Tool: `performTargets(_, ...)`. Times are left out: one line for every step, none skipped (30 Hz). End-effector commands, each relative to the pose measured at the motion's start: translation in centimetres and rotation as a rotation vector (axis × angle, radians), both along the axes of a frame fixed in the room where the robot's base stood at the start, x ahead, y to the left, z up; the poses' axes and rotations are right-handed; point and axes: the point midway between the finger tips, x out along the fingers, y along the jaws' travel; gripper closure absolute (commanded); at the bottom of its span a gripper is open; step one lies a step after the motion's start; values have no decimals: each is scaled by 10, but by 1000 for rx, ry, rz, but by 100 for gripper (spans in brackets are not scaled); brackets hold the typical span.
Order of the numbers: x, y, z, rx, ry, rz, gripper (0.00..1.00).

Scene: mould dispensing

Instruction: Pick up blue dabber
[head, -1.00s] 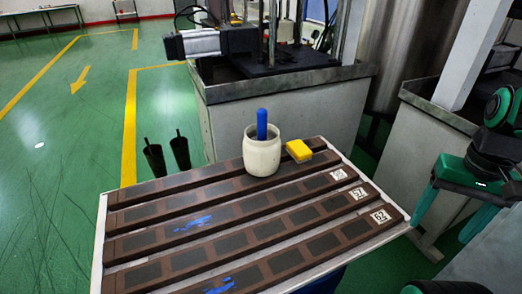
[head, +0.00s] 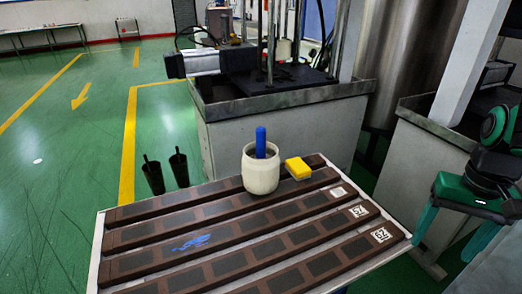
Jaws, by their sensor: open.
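The blue dabber (head: 261,143) stands upright in a cream-white pot (head: 261,176), with only its upper part showing above the rim. The pot sits at the far side of the slatted brown table, right of its middle. My gripper (head: 449,252) is at the right of the head view, green-fingered, pointing down and open. It is empty and well apart from the pot, beyond the table's right edge.
A yellow block (head: 298,168) lies just right of the pot. The table (head: 98,252) has long brown slats, white code labels at right and a blue smear. A grey machine (head: 280,130) stands close behind. Two dark scoops (head: 153,176) are at left.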

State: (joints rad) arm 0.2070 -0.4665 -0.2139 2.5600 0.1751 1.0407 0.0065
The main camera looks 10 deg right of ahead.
Motion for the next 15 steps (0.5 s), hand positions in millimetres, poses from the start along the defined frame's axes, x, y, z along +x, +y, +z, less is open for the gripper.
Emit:
performTargets(0,0,0,0,0,0,31)
performTargets(0,0,0,0,0,0,31)
performTargets(0,0,0,0,0,0,31)
performTargets(0,0,0,0,0,0,31)
performTargets(0,0,0,0,0,0,38)
performTargets(-2,0,2,-1,-2,0,48)
performTargets(-8,-1,6,-4,-10,-3,52)
performTargets(-7,-2,9,-8,-13,-8,52)
performTargets(-1,-4,13,-17,-10,-19,52)
performTargets(5,-6,17,-26,-7,-30,52)
performTargets(13,-8,22,-37,-4,-41,52)
performTargets(27,-12,29,-54,1,-65,52)
performTargets(38,-14,35,-68,3,-83,52)
performTargets(51,-16,41,-85,6,-105,52)
performTargets(70,-17,51,-106,5,-135,52)
